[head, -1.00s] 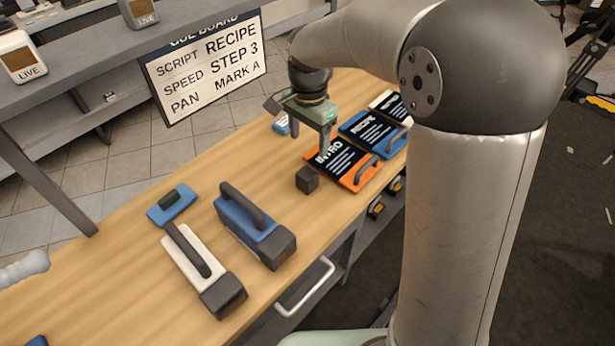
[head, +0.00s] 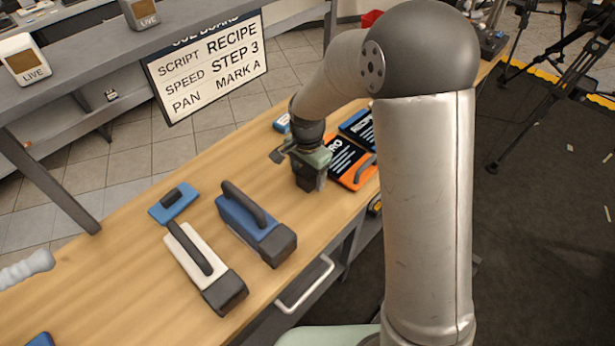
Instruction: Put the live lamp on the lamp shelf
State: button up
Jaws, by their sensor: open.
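Two pale boxes marked LIVE stand on the grey shelf (head: 75,75) at the upper left: one at the far left (head: 25,60) and one at the top (head: 139,12). I cannot tell which thing is the task's live lamp. My gripper (head: 309,180) points down at the far part of the wooden table, open. It is at a small dark cube (head: 309,184), which is largely hidden by the fingers. I cannot tell whether the fingers touch it.
On the table (head: 130,255) lie a blue block with a handle (head: 250,228), a white one (head: 200,262), a small blue one (head: 173,205) and an orange-edged INTRO slate (head: 350,160). A cue board (head: 205,65) stands behind. Wood between the blocks and cube is clear.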

jog(key=c, duration=1.2)
jog(key=shift+o, duration=0.2)
